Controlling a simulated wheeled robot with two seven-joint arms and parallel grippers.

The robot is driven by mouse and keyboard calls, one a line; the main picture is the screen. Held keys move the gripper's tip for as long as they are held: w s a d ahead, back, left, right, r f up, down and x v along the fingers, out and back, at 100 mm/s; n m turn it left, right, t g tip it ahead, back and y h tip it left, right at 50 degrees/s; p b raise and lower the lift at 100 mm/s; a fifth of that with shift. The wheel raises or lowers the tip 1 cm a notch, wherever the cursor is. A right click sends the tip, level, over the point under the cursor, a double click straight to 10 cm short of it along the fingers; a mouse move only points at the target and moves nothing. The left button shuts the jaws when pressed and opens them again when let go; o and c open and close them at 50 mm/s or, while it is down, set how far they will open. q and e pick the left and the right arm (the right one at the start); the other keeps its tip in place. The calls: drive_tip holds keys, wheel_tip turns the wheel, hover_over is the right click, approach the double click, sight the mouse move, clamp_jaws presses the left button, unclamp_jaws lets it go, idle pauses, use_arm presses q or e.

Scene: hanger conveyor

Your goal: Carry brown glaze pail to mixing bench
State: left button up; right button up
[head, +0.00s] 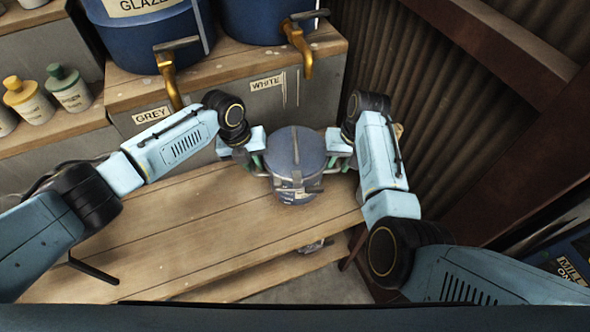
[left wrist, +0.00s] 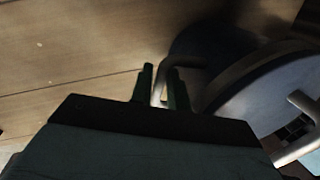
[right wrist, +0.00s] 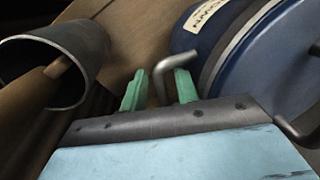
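The brown glaze pail (head: 296,150) is a dark blue lidded pail with a side handle on each side. It is upright at the right end of a wooden plank bench (head: 170,225); I cannot tell whether it touches the planks. Its label, partly seen, ends in "OWN" in the right wrist view (right wrist: 207,14). My left gripper (head: 256,161) is at the pail's left handle, its fingers (left wrist: 160,84) close in on the bar. My right gripper (head: 340,160) is at the right handle; its green fingers (right wrist: 161,86) stand either side of the bar with visible gaps.
Behind stands a wooden-topped stand (head: 225,70) with big blue glaze vats and brass taps, labelled GREY and WHITE. Bottles (head: 70,88) stand on a shelf at left. A corrugated wall (head: 440,90) is close on the right. The planks left of the pail are clear.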

use_arm(q)
drive_tip(key=shift+f, duration=0.15)
use_arm(e)
drive_tip(key=shift+f, duration=0.1)
use_arm(q)
clamp_jaws()
use_arm(e)
drive_tip(key=c, duration=0.5)
clamp_jaws()
use_arm(q)
drive_tip(key=shift+w, duration=0.1)
use_arm(e)
drive_tip(key=shift+w, duration=0.1)
idle(0.4)
